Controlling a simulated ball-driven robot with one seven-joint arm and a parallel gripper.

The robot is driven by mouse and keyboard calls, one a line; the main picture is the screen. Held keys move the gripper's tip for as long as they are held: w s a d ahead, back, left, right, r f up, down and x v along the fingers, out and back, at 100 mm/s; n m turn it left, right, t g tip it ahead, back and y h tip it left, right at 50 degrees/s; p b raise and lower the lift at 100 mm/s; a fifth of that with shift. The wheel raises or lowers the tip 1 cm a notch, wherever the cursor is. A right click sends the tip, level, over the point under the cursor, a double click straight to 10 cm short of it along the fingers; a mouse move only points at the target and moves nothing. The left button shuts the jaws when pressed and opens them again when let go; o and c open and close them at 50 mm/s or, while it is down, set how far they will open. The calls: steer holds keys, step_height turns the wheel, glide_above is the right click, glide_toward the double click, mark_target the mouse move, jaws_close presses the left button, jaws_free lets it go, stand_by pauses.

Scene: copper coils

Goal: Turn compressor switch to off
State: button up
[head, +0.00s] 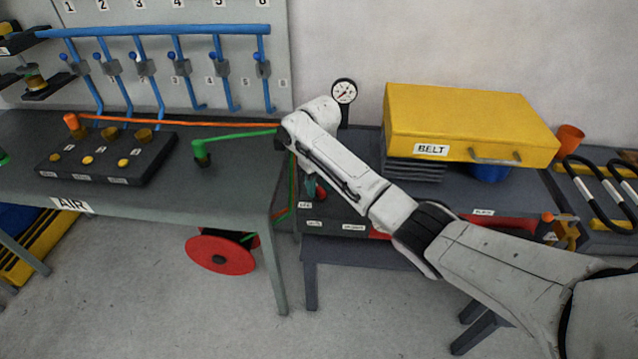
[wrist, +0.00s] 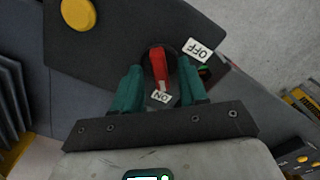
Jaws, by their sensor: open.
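The compressor switch is a red lever (wrist: 157,62) on a dark round base in the wrist view. Its pale-tipped end points at the "ON" label (wrist: 160,97). The "OFF" label (wrist: 198,50) lies to the upper right of the lever. My gripper (wrist: 160,70) has its teal fingers apart, one on each side of the red lever. I cannot tell whether either finger touches it. In the head view my gripper (head: 311,188) is mostly hidden behind my arm, low over the dark labelled panel (head: 335,222).
A yellow "BELT" case (head: 465,115) sits right of my arm. A pressure gauge (head: 343,92) stands behind it. The "AIR" bench (head: 235,215) with a green hose (head: 235,136) is on the left, close to my gripper. A yellow button (wrist: 78,14) shows in the wrist view.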

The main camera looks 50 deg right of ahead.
jaws_close()
stand_by(0.3)
stand_by(0.4)
steer(key=n+p, duration=0.1)
steer(key=n, duration=0.3)
steer(key=shift+r+p, duration=0.1)
steer(key=shift+p, duration=0.25)
steer(key=n+p, duration=0.1)
steer(key=n, duration=0.4)
steer(key=n+p, duration=0.1)
steer(key=n, duration=0.3)
steer(key=shift+n, duration=2.4)
steer(key=shift+w, duration=0.1)
